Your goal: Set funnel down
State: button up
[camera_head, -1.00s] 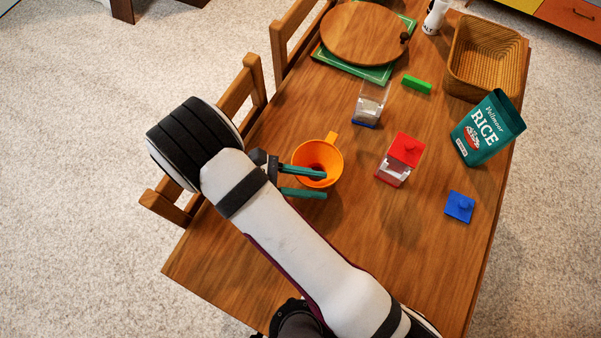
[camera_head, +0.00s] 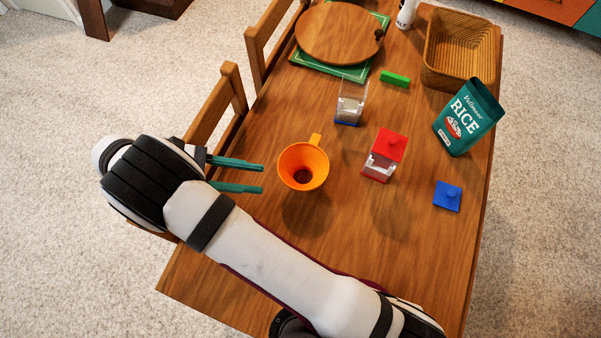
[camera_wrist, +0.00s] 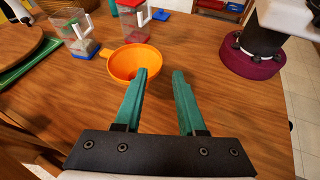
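The orange funnel (camera_head: 303,166) stands on the wooden table with its wide mouth up and its handle tab pointing to the back. It also shows in the wrist view (camera_wrist: 135,61), ahead of my fingertips. My gripper (camera_head: 262,177) is to the left of the funnel in the head view, its two teal fingers parted and apart from the funnel. In the wrist view my gripper (camera_wrist: 162,73) is open with nothing between the fingers. The left finger overlaps the funnel's near rim in that view. The funnel's spout is hidden below the bowl.
A clear container with a blue base (camera_head: 350,103), a red-lidded container (camera_head: 384,155), a blue lid (camera_head: 447,196), a rice bag (camera_head: 467,118) and a green block (camera_head: 395,79) stand behind and right. A basket (camera_head: 430,55) and a round board (camera_head: 338,32) are farther back. The front table is clear.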

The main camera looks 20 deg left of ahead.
jog(key=w+d+r+m+g+y, duration=0.2)
jog(key=w+d+r+m+g, duration=0.35)
jog(key=d+r+m, duration=0.35)
jog(key=s+d+r+m+g+y, duration=0.1)
jog(key=d+r+m+g+y, duration=0.15)
jog(key=d, duration=0.35)
jog(key=s+d+r+m+g+y, duration=0.1)
jog(key=s+d+m+y, duration=0.1)
jog(key=d+m+y, duration=0.3)
jog(key=s+d+f+m+t+y, duration=0.1)
jog(key=s+d+m+t+y, duration=0.2)
jog(key=m, duration=0.7)
jog(key=s+d+y, duration=0.1)
jog(key=s+d, duration=0.1)
jog(key=s, duration=0.1)
jog(key=shift+m+t+y, duration=0.35)
jog(key=shift+t, duration=0.05)
